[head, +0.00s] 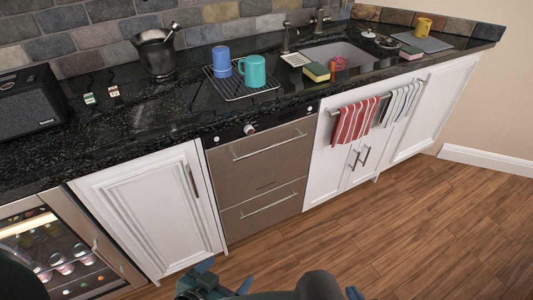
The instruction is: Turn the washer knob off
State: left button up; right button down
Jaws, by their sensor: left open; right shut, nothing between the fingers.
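The washer is the steel two-drawer appliance (262,172) under the counter. Its round silver knob (249,129) sits on the dark control strip above the upper drawer. The knob's setting is too small to read. My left gripper (222,279) is at the bottom of the head view, low in front of the washer, open and empty, well away from the knob. My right gripper (355,293) barely shows at the bottom edge, right of a dark arm link. It is shut and empty; most of it is hidden.
White cabinets (150,210) flank the washer. A glass-door drinks fridge (65,250) is at lower left. A striped red towel (355,121) hangs on a rail at right. Mugs on a rack (240,88) stand on the counter (150,120) above. The wooden floor (430,220) is clear.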

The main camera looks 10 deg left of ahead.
aim_at(249, 129)
jog(key=i+l+u, duration=0.1)
jog(key=u, duration=0.55)
jog(key=i+l+u, duration=0.15)
jog(key=l+u, duration=0.15)
jog(key=l, duration=0.2)
jog(key=l+u, duration=0.3)
jog(key=l, duration=0.2)
jog(key=i+l+u, duration=0.1)
jog(key=l, duration=0.45)
jog(key=i+l, duration=0.1)
jog(key=l, duration=0.45)
jog(key=i+l, duration=0.25)
jog(key=l, duration=0.15)
jog(key=i+l, duration=0.3)
jog(key=l+u, duration=0.05)
jog(key=l, duration=0.05)
